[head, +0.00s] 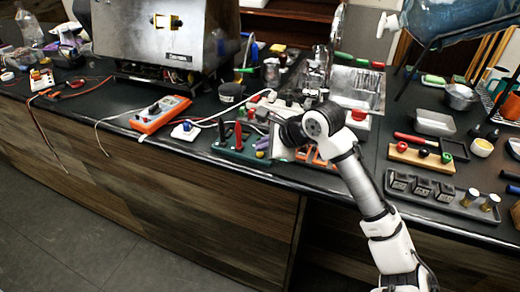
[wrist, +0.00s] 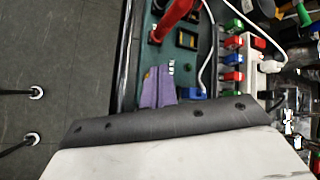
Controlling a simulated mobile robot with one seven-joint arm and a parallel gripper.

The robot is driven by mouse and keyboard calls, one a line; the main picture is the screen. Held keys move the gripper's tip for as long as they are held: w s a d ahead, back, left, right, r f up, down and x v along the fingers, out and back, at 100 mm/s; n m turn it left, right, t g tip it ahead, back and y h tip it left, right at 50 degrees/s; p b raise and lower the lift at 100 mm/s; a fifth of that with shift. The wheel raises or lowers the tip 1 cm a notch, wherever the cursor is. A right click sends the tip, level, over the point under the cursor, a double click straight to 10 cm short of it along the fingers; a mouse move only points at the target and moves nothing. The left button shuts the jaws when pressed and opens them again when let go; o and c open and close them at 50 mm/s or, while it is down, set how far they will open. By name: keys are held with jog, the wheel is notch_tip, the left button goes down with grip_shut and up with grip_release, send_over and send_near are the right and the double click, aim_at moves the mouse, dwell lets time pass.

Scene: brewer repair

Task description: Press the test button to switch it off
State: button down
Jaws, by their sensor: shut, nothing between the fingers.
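My gripper (head: 283,138) is at the counter's front edge in the head view, over the right end of a green board (head: 228,150). Its fingers are shut and empty, mostly hidden by the wrist. In the wrist view its dark housing (wrist: 175,122) fills the lower part, and the fingertips do not show. I cannot tell for sure which item is the test button. A white box with a red button (head: 357,117) stands just behind my arm. A small white plate with a blue knob (head: 185,130) lies left of the green board.
The wrist view shows a red-handled tool (wrist: 172,18), a purple piece (wrist: 158,88) and a white strip with coloured plugs (wrist: 246,65). A metal brewer (head: 165,35) stands back left. An orange unit (head: 160,114) and loose cables lie before it. Trays and parts crowd the right.

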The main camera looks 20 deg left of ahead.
jog(key=shift+r, duration=0.1)
notch_tip(320, 180, up, 6)
jog(key=p, duration=0.6)
dwell(0.3)
